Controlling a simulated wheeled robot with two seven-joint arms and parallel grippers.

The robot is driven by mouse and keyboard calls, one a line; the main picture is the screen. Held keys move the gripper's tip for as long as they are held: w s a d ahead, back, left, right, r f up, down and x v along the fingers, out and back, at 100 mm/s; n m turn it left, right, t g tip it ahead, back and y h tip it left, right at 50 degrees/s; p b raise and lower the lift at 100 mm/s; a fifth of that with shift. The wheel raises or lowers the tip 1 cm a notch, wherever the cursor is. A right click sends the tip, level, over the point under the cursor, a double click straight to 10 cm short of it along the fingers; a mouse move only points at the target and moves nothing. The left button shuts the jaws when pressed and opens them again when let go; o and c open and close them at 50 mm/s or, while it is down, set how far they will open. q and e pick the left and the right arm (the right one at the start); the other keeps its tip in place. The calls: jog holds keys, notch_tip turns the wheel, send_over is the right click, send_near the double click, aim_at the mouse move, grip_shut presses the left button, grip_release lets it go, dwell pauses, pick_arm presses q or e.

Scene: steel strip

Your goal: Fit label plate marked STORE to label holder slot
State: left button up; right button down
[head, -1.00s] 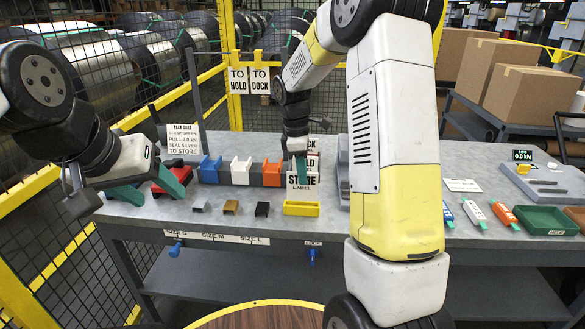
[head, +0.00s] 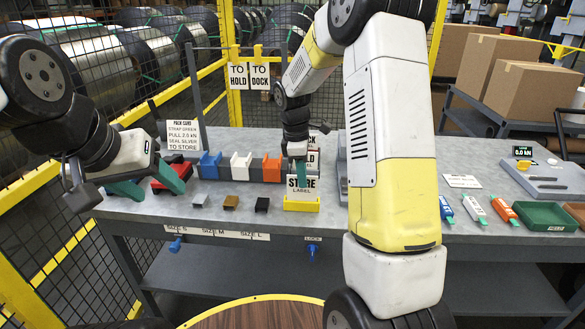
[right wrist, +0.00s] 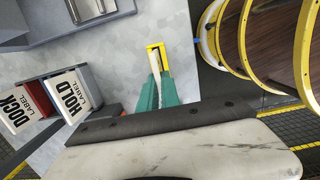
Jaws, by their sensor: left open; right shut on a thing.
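The white STORE plate (head: 303,184) is upright, its lettering facing me. My right gripper (head: 299,160) is shut on its upper edge. The yellow label holder (head: 301,207) is on the bench's front part, directly below the plate; its front lip shows below the lettering. In the right wrist view, my green right fingertips (right wrist: 156,94) hold the plate edge-on (right wrist: 154,63), over the yellow holder (right wrist: 165,60) and slightly slanted to it. I cannot tell whether the lower edge is inside the slot. My left gripper (head: 150,184) is open at the left, by a red object (head: 171,175).
Blue (head: 209,165), white (head: 241,166) and orange (head: 272,169) bins stand behind the holder. Small silver, brown and black (head: 262,205) pieces lie to its left. HOLD (right wrist: 70,96) and DOCK (right wrist: 18,108) plates stand nearby. A green tray (head: 545,216) is at the right.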

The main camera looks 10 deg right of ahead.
jog(key=shift+f, duration=0.95)
jog(key=c, duration=1.5)
grip_release()
jog(key=r, duration=0.5)
jog(key=a+r, duration=0.1)
jog(key=r, duration=0.1)
jog(key=shift+w+r, duration=0.2)
jog(key=shift+r, duration=0.15)
